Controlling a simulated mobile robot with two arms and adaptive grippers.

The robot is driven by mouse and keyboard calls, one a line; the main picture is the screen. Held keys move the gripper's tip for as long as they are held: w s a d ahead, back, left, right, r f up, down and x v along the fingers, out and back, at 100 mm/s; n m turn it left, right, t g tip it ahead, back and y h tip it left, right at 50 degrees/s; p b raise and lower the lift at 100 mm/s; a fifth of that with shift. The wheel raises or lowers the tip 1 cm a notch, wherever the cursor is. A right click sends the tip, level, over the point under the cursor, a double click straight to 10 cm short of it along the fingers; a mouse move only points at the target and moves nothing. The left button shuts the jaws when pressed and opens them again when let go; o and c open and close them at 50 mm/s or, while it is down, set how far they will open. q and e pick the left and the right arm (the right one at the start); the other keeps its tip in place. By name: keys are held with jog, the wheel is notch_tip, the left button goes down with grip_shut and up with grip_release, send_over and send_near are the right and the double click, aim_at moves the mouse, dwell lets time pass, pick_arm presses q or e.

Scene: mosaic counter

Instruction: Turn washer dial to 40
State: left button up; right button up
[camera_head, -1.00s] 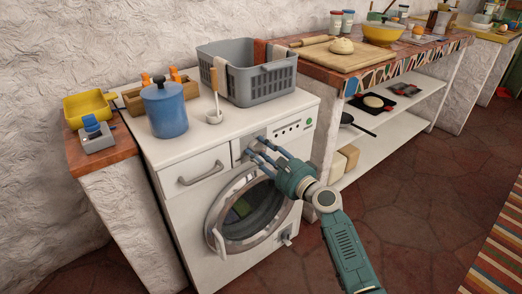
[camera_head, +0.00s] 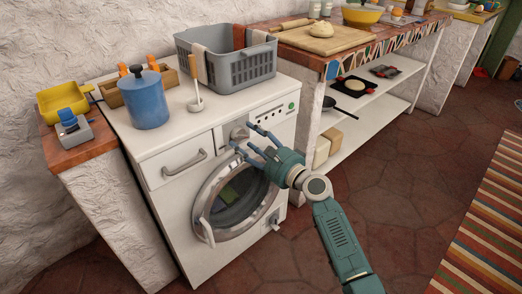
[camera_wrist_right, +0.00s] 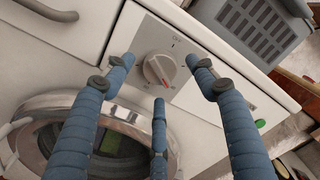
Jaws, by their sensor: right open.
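The white washer (camera_head: 165,205) has a round glass door with laundry showing inside. Its dial (camera_wrist_right: 160,69) is a light grey round knob with a raised grip and a red mark, on the front panel above the door. In the head view the dial (camera_head: 239,133) is partly behind my fingers. My right gripper (camera_head: 250,140) is open in front of the panel. In the right wrist view its blue fingers (camera_wrist_right: 158,80) are spread around the dial, with gaps between them and the knob. I cannot tell how far they stand from it. My left gripper is not in view.
A drawer handle (camera_head: 186,162) juts out left of the dial. The door handle (camera_head: 206,231) also sticks out. The floor in front is clear.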

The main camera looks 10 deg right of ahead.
jog(key=v, duration=1)
jog(key=shift+s+a, duration=0.1)
